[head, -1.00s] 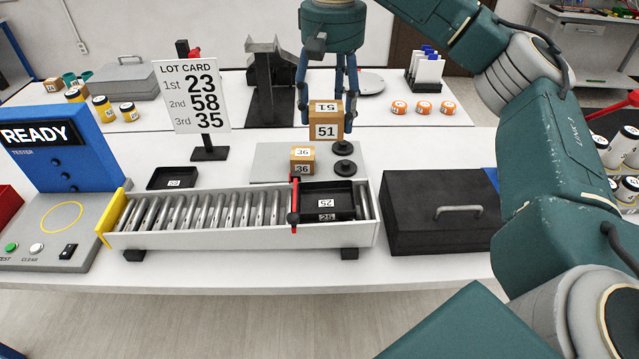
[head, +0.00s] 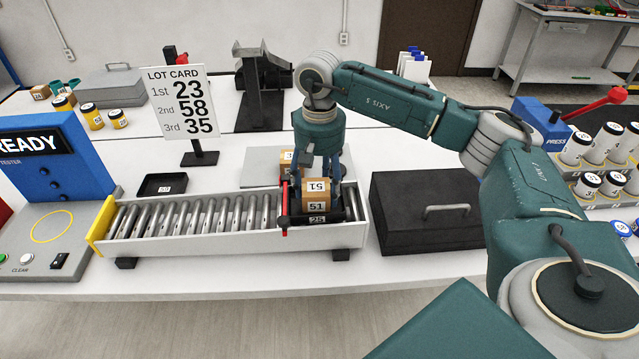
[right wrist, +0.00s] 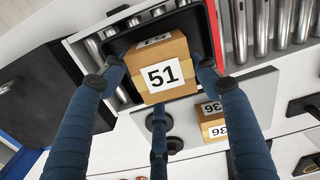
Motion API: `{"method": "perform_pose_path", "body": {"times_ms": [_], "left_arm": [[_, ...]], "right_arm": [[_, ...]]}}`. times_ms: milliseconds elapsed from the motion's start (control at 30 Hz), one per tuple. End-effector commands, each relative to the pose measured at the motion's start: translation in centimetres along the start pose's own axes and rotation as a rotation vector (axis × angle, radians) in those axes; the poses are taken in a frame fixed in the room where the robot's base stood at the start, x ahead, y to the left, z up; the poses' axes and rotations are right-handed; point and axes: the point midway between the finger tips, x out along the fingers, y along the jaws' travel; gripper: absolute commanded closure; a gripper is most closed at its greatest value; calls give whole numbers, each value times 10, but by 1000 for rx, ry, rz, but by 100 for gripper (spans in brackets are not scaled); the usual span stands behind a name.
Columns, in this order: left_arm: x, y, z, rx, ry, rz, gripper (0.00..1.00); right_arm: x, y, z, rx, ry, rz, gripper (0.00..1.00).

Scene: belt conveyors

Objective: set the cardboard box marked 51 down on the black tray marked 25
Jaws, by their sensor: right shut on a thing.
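The cardboard box marked 51 (head: 313,204) is between the fingers of my right gripper (head: 315,196), which is shut on it. The black tray marked 25 (head: 334,217) sits at the right end of the roller conveyor. The box is upright, inside or just over the tray; I cannot tell whether it touches the tray floor. In the right wrist view the box (right wrist: 160,72) is between the fingertips (right wrist: 158,78), with the tray (right wrist: 122,42) around and beneath it. The fingers hide parts of the tray. My left gripper is not in view.
A red bar (head: 284,208) stands at the tray's left side on the roller conveyor (head: 190,252). The box marked 36 (right wrist: 212,121) is behind the tray on a grey plate.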

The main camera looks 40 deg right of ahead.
Motion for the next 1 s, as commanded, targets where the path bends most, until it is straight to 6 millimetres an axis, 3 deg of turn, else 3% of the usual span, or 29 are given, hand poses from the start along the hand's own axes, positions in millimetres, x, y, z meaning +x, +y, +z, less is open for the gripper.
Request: {"method": "perform_pose_path", "body": {"times_ms": [367, 400, 500, 833, 1000], "left_arm": [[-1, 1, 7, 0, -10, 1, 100], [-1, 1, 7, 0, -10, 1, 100], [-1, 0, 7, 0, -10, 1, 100], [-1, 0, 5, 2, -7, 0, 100], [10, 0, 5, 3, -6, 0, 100]], "right_arm": [[8, 0, 0, 0, 1, -1, 91], [8, 0, 0, 0, 1, 0, 36], [8, 0, 0, 0, 1, 0, 20], [5, 0, 0, 0, 2, -1, 20], [-14, -1, -1, -1, 6, -3, 20]]}}
